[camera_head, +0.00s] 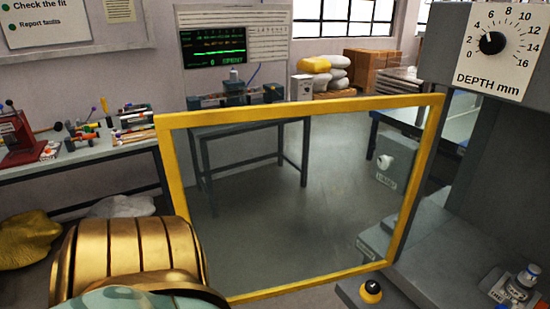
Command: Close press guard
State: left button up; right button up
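The press guard (167,165) is a clear panel in a yellow frame. It stands upright and swung out from the press (470,155), with its right edge by the press's left side. The press is grey, with a depth dial (493,42) at the top right. Part of my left arm shows in gold at the lower left, overlapping the guard's lower left corner. Neither gripper can be seen, and any contact with the frame there is hidden.
A small fitting (522,283) stands on the press bed at the lower right. A workbench (85,158) with tools lies left. A table (250,125) stands behind the guard, with open floor below.

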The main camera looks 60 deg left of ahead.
aim_at(164, 124)
jog(key=k+j+z, duration=0.25)
jog(key=k+j, duration=0.35)
jog(key=k+j+z, duration=0.25)
jog(key=k+j, duration=0.25)
jog(key=k, duration=0.15)
jog(key=k+j+z, duration=0.1)
jog(key=j, duration=0.35)
jog(key=k+j+z, duration=0.15)
jog(key=j, duration=0.35)
jog(key=j+z, duration=0.1)
jog(key=j, duration=0.35)
jog(key=i+j, duration=0.1)
jog(key=j, duration=0.4)
jog(key=i+j+z, duration=0.15)
jog(key=j, duration=0.35)
jog(key=k, duration=0.05)
